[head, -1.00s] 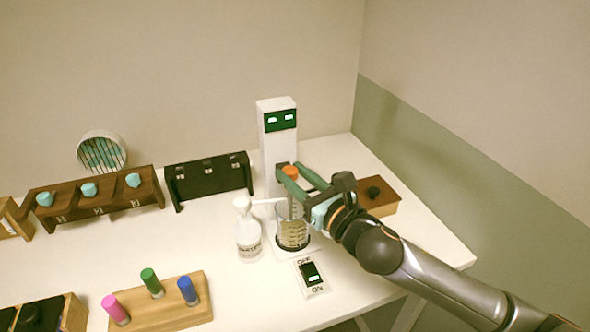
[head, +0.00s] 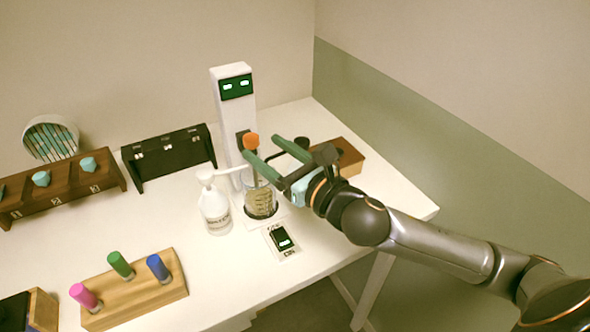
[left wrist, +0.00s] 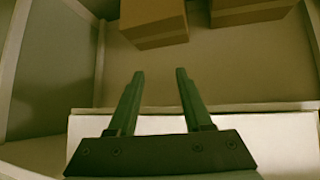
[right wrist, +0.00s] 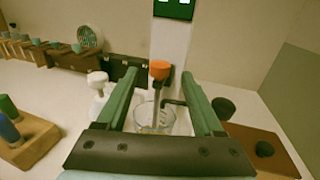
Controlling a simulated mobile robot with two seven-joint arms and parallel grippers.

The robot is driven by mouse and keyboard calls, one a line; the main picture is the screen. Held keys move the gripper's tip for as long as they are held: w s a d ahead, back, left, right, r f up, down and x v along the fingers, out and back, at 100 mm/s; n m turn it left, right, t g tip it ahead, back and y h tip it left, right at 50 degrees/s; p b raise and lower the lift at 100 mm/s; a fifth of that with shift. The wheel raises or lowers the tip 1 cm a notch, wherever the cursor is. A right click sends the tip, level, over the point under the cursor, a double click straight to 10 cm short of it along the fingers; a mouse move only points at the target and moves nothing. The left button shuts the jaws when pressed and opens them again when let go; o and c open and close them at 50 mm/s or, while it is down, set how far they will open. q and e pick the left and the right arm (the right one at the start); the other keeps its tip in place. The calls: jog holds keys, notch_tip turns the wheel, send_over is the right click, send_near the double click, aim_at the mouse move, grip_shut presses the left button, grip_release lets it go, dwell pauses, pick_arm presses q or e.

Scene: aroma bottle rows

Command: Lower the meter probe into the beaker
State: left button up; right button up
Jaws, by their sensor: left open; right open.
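The meter (head: 232,110) is a tall white post with a green display showing two lit marks. The probe has an orange cap (head: 251,141) and a grey stem, upright beside the post. Its stem runs down into the mouth of the glass beaker (head: 261,203); how deep its tip reaches is unclear. My right gripper (head: 260,148) is open, with its green fingers pointing at the probe. In the right wrist view the orange cap (right wrist: 160,69) shows between the fingertips, with space on both sides. My left gripper (left wrist: 160,72) is open and empty, away from the table.
A white wash bottle (head: 214,208) stands left of the beaker, its spout close to it. A switch plate (head: 281,240) lies in front. A wooden block with a black knob (head: 346,153) is at right. A marker stand (head: 140,300) and racks occupy the left.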

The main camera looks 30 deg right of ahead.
jog(key=p+v, duration=0.2)
jog(key=v, duration=0.6)
jog(key=shift+s+p, duration=0.3)
jog(key=shift+p, duration=0.05)
jog(key=shift+d, duration=0.1)
